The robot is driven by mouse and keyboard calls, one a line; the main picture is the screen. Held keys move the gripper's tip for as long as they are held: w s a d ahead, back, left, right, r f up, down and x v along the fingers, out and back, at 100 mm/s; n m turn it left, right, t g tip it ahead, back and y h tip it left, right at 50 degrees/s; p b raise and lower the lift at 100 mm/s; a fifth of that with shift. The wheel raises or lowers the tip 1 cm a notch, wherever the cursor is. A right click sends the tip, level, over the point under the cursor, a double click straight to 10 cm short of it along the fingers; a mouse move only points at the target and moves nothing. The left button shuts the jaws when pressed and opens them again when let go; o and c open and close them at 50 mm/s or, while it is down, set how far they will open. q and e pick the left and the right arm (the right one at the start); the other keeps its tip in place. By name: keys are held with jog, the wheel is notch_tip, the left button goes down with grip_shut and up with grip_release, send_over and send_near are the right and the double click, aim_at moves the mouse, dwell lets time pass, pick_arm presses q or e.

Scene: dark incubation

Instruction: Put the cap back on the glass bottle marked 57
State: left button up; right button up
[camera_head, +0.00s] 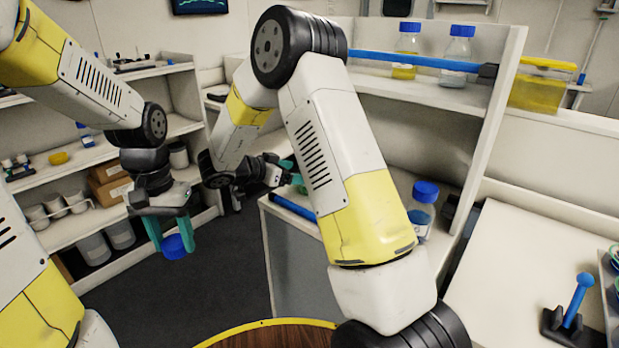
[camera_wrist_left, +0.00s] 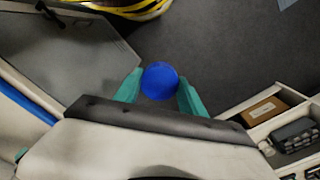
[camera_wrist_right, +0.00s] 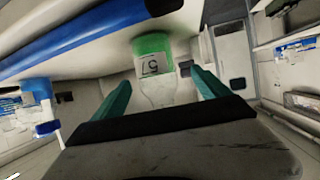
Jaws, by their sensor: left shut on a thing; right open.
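The blue cap (camera_head: 174,247) is between the teal fingers of my left gripper (camera_head: 172,236), which is shut on it. The cap also shows in the left wrist view (camera_wrist_left: 160,80), held over open floor. The glass bottle marked 57 (camera_wrist_right: 153,66) shows upside down in the right wrist view, with green contents and a pale label. No cap shows on it; its neck end is partly hidden near the gripper's dark edge. My right gripper (camera_wrist_right: 160,82) is open, its fingers on either side of the bottle in the picture. I cannot tell whether they touch it. In the head view my right arm mostly hides the bottle.
A blue-capped bottle (camera_head: 423,208) stands on the lower shelf to the right. Two more blue-capped bottles (camera_head: 407,48) (camera_head: 457,54) stand on the upper shelf. A blue bar (camera_head: 420,61) runs along that shelf's front. Open dark floor lies below my left gripper.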

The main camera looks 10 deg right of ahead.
jog(key=x, duration=0.5)
jog(key=shift+s+d+r, duration=0.1)
jog(key=shift+s+d, duration=0.05)
jog(key=shift+d, duration=0.05)
jog(key=shift+c, duration=0.3)
grip_shut()
notch_tip(320, 180, up, 10)
jog(key=shift+r, duration=0.1)
dwell(0.4)
